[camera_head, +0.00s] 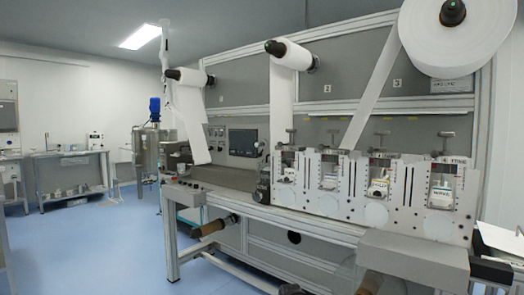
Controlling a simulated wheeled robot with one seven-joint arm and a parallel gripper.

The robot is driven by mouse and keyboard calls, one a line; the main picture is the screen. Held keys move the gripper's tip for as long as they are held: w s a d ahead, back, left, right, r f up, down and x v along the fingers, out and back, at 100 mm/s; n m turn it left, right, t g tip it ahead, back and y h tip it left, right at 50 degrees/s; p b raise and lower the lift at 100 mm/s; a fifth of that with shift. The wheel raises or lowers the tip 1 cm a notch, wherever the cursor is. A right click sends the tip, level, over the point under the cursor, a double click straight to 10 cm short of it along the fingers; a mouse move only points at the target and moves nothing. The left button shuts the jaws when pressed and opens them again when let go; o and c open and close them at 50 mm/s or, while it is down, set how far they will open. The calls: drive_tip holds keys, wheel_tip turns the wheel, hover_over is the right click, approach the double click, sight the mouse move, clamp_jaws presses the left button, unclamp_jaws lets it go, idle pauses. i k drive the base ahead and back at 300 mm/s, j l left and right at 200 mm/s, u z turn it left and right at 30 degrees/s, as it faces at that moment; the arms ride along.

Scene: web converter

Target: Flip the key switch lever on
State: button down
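The web converter (345,60) fills the middle and right of the head view. A control panel with small buttons and dials (216,138) sits on its grey back wall, left of a dark screen (243,143). I cannot make out a key switch lever or its position; the controls are too small at this distance. My gripper cannot be made out in this view.
White web rolls (293,54) hang above the machine, with a large one (452,30) at top right. Metal stations (375,185) line its front. A steel tank (148,150) and workbench (70,170) stand at left. Blue floor (95,245) is clear at front left.

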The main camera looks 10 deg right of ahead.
sight(260, 154)
drive_tip(key=i+j, duration=0.35)
drive_tip(key=j, duration=0.25)
drive_tip(key=i+j+u, duration=0.1)
drive_tip(key=i+j, duration=0.25)
drive_tip(key=j, duration=0.2)
drive_tip(key=i+j+u, duration=0.1)
drive_tip(key=i+j, duration=0.25)
drive_tip(key=j, duration=0.2)
drive_tip(key=i+j, duration=0.4)
drive_tip(key=j, duration=0.15)
